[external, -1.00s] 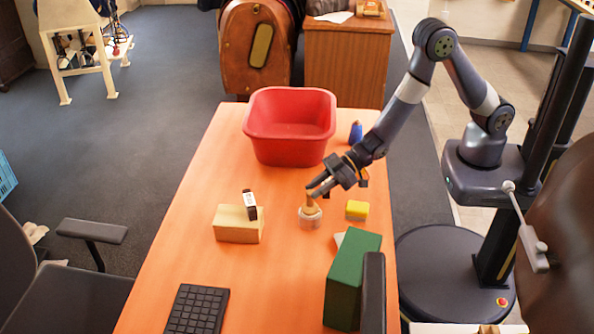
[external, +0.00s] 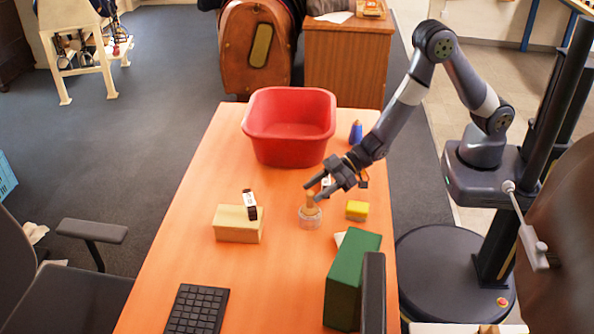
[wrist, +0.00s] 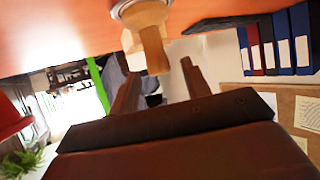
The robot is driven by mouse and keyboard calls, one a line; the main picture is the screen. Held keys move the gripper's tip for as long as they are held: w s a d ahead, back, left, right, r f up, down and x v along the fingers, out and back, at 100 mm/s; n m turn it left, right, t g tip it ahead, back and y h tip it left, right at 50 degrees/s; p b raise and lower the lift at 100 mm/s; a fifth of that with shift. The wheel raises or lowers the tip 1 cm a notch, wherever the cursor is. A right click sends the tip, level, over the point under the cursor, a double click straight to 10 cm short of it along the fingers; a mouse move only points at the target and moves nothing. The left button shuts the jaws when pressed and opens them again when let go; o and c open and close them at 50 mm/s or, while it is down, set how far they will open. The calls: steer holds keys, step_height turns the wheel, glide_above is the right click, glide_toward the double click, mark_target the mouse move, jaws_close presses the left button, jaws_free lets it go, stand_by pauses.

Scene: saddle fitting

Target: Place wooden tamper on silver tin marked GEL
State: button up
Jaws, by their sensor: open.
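The wooden tamper (external: 310,201) stands about upright on a small pale, silvery round tin (external: 310,221) on the orange table. No lettering on this tin can be read. My gripper (external: 314,190) is open, with its fingers by the top of the tamper's handle. In the wrist view, the tamper (wrist: 152,48) points its handle end toward the gap between my spread fingers (wrist: 157,72), and neither finger visibly grips it. The tin (wrist: 128,7) shows only in part at the top edge there.
A yellow block (external: 357,210) lies right of the tin. A wooden block (external: 238,226) with a dark, white-labelled item (external: 250,199) is left. A red tub (external: 290,144) and blue bottle (external: 356,132) stand behind; a green box (external: 350,285) and keyboard (external: 197,309) are in front.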

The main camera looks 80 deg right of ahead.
steer(key=shift+r, duration=0.25)
steer(key=b+v, duration=0.1)
steer(key=v, duration=1.1)
